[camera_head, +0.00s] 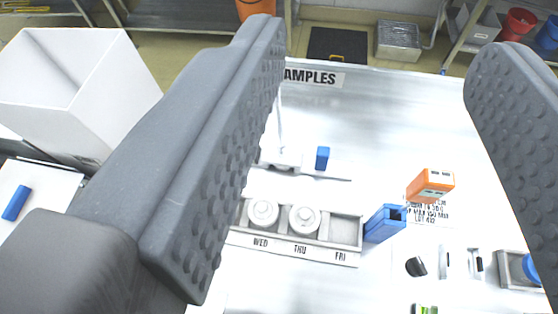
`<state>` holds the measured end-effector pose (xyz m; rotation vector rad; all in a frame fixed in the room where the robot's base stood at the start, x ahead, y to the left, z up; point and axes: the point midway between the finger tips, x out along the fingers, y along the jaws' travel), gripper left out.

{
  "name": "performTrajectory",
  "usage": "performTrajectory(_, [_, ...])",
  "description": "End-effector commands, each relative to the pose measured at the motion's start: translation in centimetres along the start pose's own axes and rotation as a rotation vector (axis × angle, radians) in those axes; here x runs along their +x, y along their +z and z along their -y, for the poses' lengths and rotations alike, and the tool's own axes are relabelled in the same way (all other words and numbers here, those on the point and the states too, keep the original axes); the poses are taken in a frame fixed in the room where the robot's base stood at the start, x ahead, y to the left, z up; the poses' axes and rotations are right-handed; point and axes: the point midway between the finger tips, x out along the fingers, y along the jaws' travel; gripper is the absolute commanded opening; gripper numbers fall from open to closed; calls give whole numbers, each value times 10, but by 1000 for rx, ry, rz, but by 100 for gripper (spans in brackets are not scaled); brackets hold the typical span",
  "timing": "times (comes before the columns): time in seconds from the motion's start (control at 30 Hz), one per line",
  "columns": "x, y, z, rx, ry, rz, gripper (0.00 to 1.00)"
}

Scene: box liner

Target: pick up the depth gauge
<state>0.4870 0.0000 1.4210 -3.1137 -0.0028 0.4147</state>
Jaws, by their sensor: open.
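A pale grey tool with a short block, a thin upright rod and a thin bar running right looks like the depth gauge (283,158). It is on the bright metal table behind the labelled tray, partly hidden at its left by my left finger. My gripper (376,45) is open and empty, its two dark grey padded fingers wide apart in the foreground. The gauge shows just right of the left finger's inner face, below the fingertips in the picture. I cannot tell the height between them.
A tray (300,251) marked WED, THU, FRI holds two white round pieces. A small blue block (322,158) is close to the gauge. A blue holder (385,223) and an orange box (430,185) stand at right. A white bin (105,85) is at left. The table's back middle is clear.

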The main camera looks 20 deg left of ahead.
Motion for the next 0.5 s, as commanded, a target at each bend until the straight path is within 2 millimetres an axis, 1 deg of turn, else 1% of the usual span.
performTrajectory(0.03, [11, 0, 0, 0, -1, 27, 51])
performTrajectory(0.17, [41, 4, 1, 0, -5, 111, 51])
performTrajectory(0.3, [76, 14, 0, 0, -9, 215, 51])
performTrajectory(0.37, [90, 18, 1, 0, -11, 257, 51])
performTrajectory(0.5, [122, 31, 2, 0, -14, 360, 51])
